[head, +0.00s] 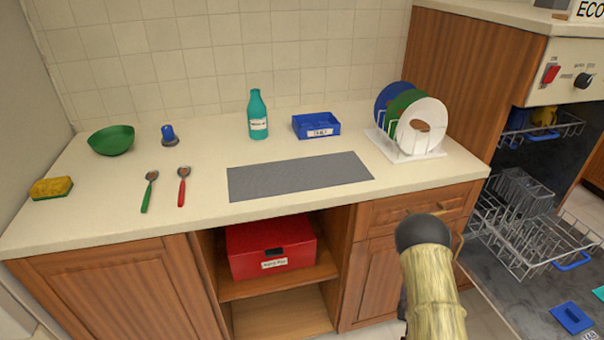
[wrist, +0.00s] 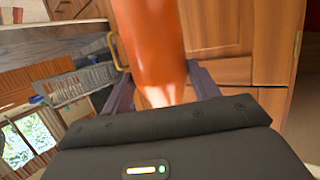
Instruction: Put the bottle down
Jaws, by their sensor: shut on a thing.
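My gripper (wrist: 163,92) shows in the wrist view, its dark fingers on either side of a smooth orange thing, which looks like a bottle (wrist: 152,40). It is shut on this orange bottle. The bottle's upper end runs out of the picture, so its full shape is hidden. The gripper and the held bottle do not show in the head view. A second bottle, teal with a white label (head: 258,115), stands upright on the counter (head: 300,105) near the wall, apart from my gripper.
A grey mat (head: 300,176) lies bare at the counter's front. A blue box (head: 316,125), plate rack (head: 415,155), green bowl (head: 112,140), blue stopper-like thing (head: 169,135), two spoons (head: 150,190) and sponge (head: 51,188) stand around. A red box (head: 271,247) sits below. The dishwasher (head: 540,235) is open at right.

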